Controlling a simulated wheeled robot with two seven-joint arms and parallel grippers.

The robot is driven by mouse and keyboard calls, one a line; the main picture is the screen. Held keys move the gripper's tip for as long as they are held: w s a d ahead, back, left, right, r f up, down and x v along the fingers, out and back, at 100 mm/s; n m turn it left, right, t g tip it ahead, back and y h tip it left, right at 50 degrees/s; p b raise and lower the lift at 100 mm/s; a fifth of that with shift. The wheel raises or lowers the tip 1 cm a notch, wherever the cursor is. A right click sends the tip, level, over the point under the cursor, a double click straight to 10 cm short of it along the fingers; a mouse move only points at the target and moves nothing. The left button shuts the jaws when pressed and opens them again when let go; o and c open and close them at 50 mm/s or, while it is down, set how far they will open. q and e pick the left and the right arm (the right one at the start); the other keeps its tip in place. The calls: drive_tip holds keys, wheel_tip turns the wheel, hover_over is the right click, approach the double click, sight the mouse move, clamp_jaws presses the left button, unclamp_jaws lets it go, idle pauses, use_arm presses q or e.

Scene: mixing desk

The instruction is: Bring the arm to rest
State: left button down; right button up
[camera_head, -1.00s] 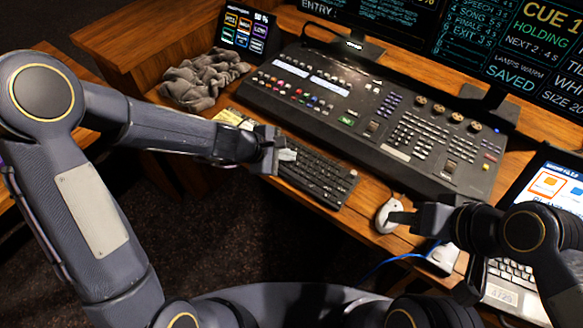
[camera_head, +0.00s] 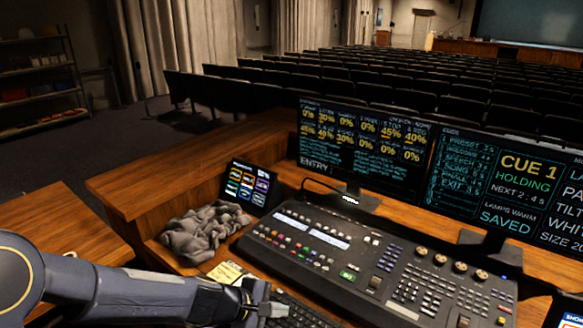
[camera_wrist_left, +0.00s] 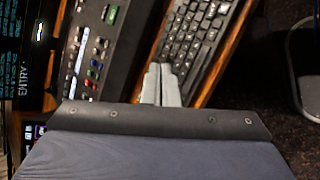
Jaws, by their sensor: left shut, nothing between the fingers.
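My left gripper (camera_head: 272,309) is shut and empty at the bottom of the head view, above the near end of the black keyboard (camera_head: 300,315). In the left wrist view its two grey fingertips (camera_wrist_left: 161,84) lie together, with the keyboard (camera_wrist_left: 200,40) beyond them. My left arm comes in from the lower left. My right gripper and arm are out of the head view.
The mixing console (camera_head: 370,260) lies behind the keyboard. A crumpled grey cloth (camera_head: 203,232) and a small touchscreen (camera_head: 248,184) stand at its left. Two monitors (camera_head: 362,140) rise behind it. Rows of dark seats (camera_head: 330,85) fill the hall beyond.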

use_arm(q)
drive_tip(key=s+a+r+m, duration=0.6)
drive_tip(key=s+a+r, duration=0.1)
drive_tip(key=s+r, duration=0.15)
drive_tip(key=s+a+m+y, duration=0.4)
drive_tip(key=s+a, duration=0.6)
drive_tip(key=s, duration=0.4)
drive_tip(key=shift+a+r+m+t, duration=0.15)
drive_tip(key=shift+a+m+t, duration=0.15)
drive_tip(key=shift+m, duration=0.4)
